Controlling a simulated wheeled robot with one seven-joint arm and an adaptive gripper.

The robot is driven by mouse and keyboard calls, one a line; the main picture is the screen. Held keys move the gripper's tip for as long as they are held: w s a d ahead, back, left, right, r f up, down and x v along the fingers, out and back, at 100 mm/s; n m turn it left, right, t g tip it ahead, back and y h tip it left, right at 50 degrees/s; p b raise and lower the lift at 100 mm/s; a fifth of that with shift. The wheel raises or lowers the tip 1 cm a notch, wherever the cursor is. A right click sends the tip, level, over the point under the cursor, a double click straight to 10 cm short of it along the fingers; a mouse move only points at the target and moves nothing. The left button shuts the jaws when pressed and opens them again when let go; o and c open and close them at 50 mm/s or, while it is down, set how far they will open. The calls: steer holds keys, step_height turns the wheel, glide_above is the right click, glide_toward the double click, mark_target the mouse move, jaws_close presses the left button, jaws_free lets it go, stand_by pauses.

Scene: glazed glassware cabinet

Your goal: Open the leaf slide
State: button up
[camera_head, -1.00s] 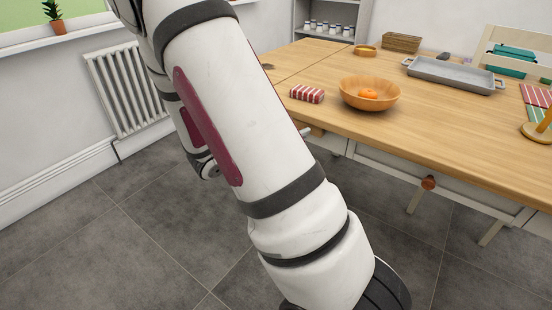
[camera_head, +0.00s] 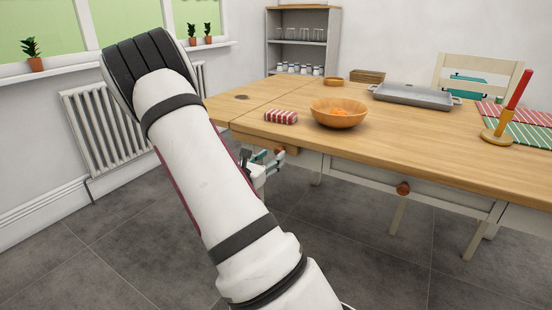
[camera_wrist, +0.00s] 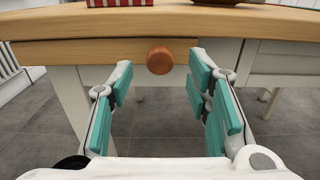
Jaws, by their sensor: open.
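The wooden table (camera_head: 370,160) has a pale apron below its top. A round orange-brown knob (camera_wrist: 159,60) sits under the tabletop edge, and I take it for the leaf slide's pull; in the head view a small brown part shows there (camera_head: 292,150). My gripper (camera_wrist: 161,78), with teal finger pads, is open and empty. The knob appears between and ahead of its fingertips, and no contact shows. In the head view my gripper (camera_head: 263,167) is partly hidden behind my arm, just below the table edge.
On the table are a striped red packet (camera_head: 281,117), an orange bowl (camera_head: 338,114), a grey tray (camera_head: 412,96) and a red candle (camera_head: 518,90). A drawer knob (camera_head: 403,188) is farther right. A radiator (camera_head: 112,130) stands left. Grey floor in front is clear.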

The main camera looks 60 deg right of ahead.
mark_target(277, 152)
steer(key=shift+w+d+b, duration=0.15)
steer(key=shift+d+b, duration=0.25)
steer(key=shift+d, duration=1.55)
steer(key=shift+c, duration=0.6)
jaws_close()
